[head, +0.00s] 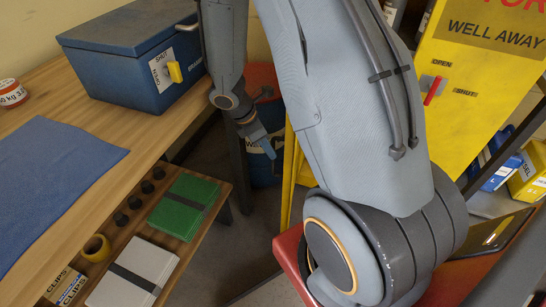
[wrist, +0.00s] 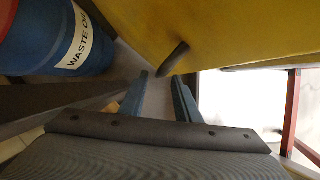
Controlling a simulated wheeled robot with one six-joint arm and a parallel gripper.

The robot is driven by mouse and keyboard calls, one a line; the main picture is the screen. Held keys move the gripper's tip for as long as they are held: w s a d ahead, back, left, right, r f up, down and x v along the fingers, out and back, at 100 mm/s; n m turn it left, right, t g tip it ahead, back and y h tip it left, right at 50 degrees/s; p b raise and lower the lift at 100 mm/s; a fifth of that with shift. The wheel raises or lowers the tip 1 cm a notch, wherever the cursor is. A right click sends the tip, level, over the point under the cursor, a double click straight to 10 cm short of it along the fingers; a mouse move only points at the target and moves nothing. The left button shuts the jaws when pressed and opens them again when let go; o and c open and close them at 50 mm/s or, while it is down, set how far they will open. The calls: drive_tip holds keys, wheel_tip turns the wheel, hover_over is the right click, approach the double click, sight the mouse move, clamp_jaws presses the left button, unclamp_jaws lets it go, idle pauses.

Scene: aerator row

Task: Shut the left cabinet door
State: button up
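A yellow cabinet panel (head: 470,95) with a warning sign and a red lever (head: 433,91) between OPEN and SHUT labels stands at the right of the head view. A narrow yellow panel edge (head: 287,185) shows left of my arm, which hides most of what lies between. In the wrist view a yellow panel (wrist: 235,30) fills the top, with a dark handle (wrist: 173,58) sticking out. I cannot tell which panel is the left door. My gripper (wrist: 159,85) is open and empty, its fingertips just below the handle, apparently apart from it. It shows small in the head view (head: 266,146).
A blue waste drum (wrist: 70,35) stands left of my gripper. A wooden bench (head: 110,140) with a blue box (head: 135,60) and a lower shelf (head: 130,215) fills the left. Blue (head: 500,175) and yellow boxes (head: 530,175) stand at the right. Floor (head: 225,240) shows between.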

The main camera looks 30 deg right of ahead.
hover_over(273, 172)
drive_tip(key=shift+w+d+f+b, duration=0.15)
drive_tip(key=shift+f+b, duration=0.05)
drive_tip(key=shift+f, duration=1.1)
drive_tip(key=shift+w+d+f+b, duration=0.1)
drive_tip(key=shift+f+b, duration=0.1)
drive_tip(key=shift+f, duration=1.05)
clamp_jaws()
